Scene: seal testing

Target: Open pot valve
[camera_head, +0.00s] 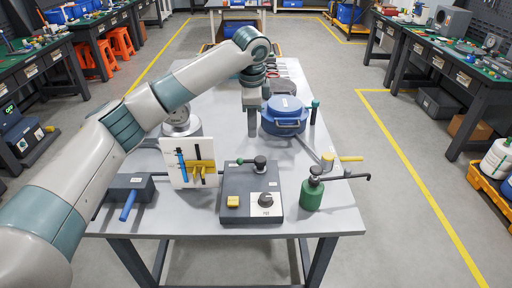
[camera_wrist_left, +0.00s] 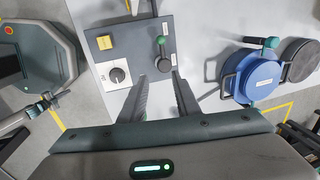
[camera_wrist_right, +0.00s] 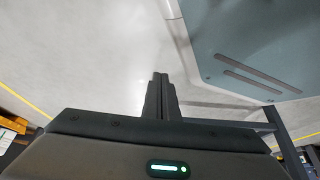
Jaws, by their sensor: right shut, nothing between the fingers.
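The blue pot (camera_head: 284,116) stands on the table right of my left gripper (camera_head: 252,132). In the left wrist view the blue pot (camera_wrist_left: 258,82) has side handles, and a teal-handled valve (camera_wrist_left: 269,42) lies beside it; that teal handle (camera_head: 315,105) stands upright right of the pot in the head view. A control box (camera_head: 236,211) has a green-tipped lever (camera_head: 246,161), a yellow button and a knob. My left gripper (camera_wrist_left: 169,77) is open and points down near the box's lever, apart from the pot. My right gripper (camera_wrist_right: 158,77) is shut and empty over the floor beside a grey surface.
A green bottle (camera_head: 312,193) stands at the table's right front. A white board (camera_head: 180,178) with blue and yellow parts and a grey box with a blue handle (camera_head: 129,205) stand left. Workbenches line both sides.

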